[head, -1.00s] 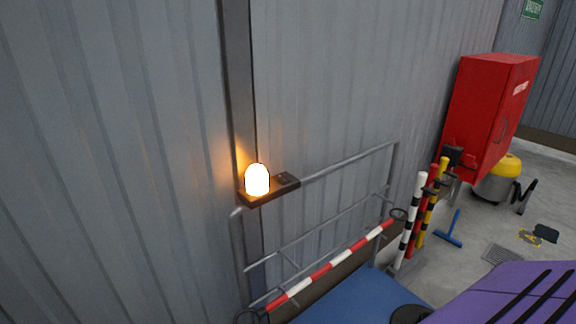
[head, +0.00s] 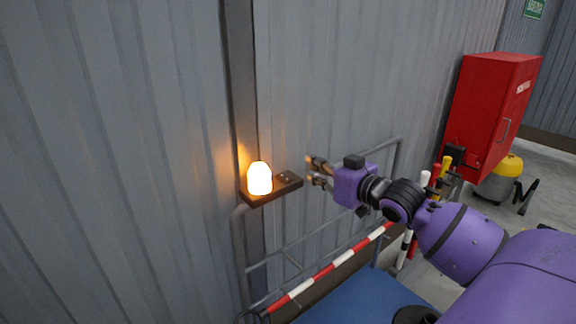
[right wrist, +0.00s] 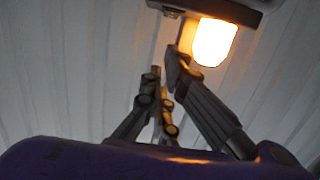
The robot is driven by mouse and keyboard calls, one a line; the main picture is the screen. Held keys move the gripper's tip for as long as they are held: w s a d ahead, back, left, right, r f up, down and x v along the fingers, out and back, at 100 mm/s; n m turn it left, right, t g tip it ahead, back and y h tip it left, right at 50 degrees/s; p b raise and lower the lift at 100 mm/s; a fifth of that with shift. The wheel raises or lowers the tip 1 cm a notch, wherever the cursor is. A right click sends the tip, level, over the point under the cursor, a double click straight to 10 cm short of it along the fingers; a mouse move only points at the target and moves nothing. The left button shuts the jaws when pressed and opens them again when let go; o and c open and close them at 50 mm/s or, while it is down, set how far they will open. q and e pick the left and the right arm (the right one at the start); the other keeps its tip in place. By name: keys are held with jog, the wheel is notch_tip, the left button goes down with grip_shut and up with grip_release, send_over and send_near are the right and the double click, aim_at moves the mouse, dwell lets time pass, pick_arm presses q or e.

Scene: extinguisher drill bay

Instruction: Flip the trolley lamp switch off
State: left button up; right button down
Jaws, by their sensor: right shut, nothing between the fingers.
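The trolley lamp (head: 259,179) glows bright orange-white on a dark mounting plate (head: 266,197) at the top of the trolley's rail. The switch (head: 283,180) is a small detail on the plate, right of the lamp; its position is too small to tell. My right gripper (head: 312,171) is shut and empty, a little to the right of the plate and apart from it in the head view. In the right wrist view the lamp (right wrist: 213,42) hangs near the top, beyond the gripper fingers (right wrist: 168,75). My left gripper is not in view.
The grey trolley rail (head: 290,248) and a red-white striped bar (head: 325,271) stand below my right arm, above a blue deck (head: 362,300). A corrugated wall (head: 180,120) lies close behind. A red cabinet (head: 487,110) and striped posts stand at the right.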

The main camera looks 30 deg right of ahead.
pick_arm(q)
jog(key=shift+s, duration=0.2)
pick_arm(e)
jog(key=shift+w+r, duration=0.25)
jog(key=shift+r, duration=0.75)
send_over(289, 178)
jog(key=shift+a+f, duration=0.1)
jog(key=shift+f, duration=0.5)
notch_tip(289, 178, down, 3)
jog(key=shift+r, duration=0.1)
jog(key=shift+f, duration=0.6)
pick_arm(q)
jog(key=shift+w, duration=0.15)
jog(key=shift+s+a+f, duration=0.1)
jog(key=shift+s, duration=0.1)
